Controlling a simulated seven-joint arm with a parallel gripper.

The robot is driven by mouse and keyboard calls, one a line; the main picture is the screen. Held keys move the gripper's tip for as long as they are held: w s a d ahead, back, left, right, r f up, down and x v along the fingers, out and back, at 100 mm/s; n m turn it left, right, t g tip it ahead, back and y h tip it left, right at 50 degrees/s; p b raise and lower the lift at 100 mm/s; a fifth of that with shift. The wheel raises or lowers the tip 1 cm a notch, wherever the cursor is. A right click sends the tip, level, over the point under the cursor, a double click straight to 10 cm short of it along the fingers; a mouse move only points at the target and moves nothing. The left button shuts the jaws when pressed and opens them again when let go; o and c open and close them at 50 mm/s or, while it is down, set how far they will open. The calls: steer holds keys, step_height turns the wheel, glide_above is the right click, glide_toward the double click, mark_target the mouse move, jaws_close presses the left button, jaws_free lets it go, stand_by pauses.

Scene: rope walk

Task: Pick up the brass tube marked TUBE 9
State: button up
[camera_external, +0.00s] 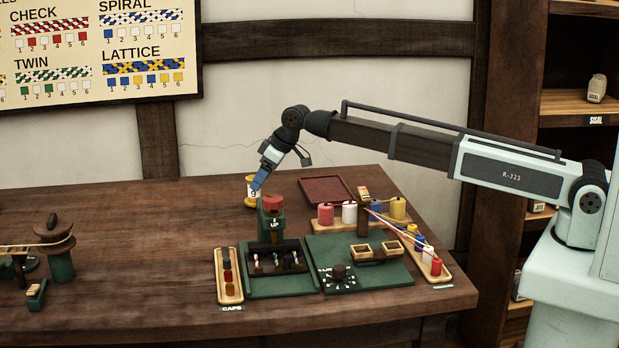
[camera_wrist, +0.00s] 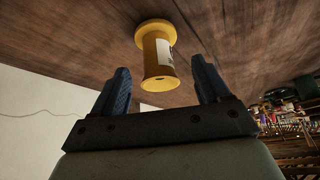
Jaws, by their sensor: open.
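The brass tube (camera_external: 251,190) stands upright on the table behind the green post marked UP. Its label shows a 9. In the wrist view the yellow flanged tube (camera_wrist: 157,60) is ahead of my gripper, with a white label on its side. My gripper (camera_external: 258,186) is at the tube in the external view and partly covers it. In the wrist view my gripper (camera_wrist: 158,88) is open, with one blue finger on each side of the tube's near end. I cannot tell whether a finger touches it.
The green post with a red top (camera_external: 272,215) stands just in front of the tube. A dark red tray (camera_external: 326,190) lies to the right. Coloured spools (camera_external: 349,212), a green board (camera_external: 390,275) and a caps tray (camera_external: 229,290) are nearby. The table left of the tube is clear.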

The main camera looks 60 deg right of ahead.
mark_target(252, 193)
steer(key=shift+x, duration=2.65)
steer(key=shift+d, duration=0.1)
steer(key=shift+r, duration=0.1)
steer(key=c, duration=1)
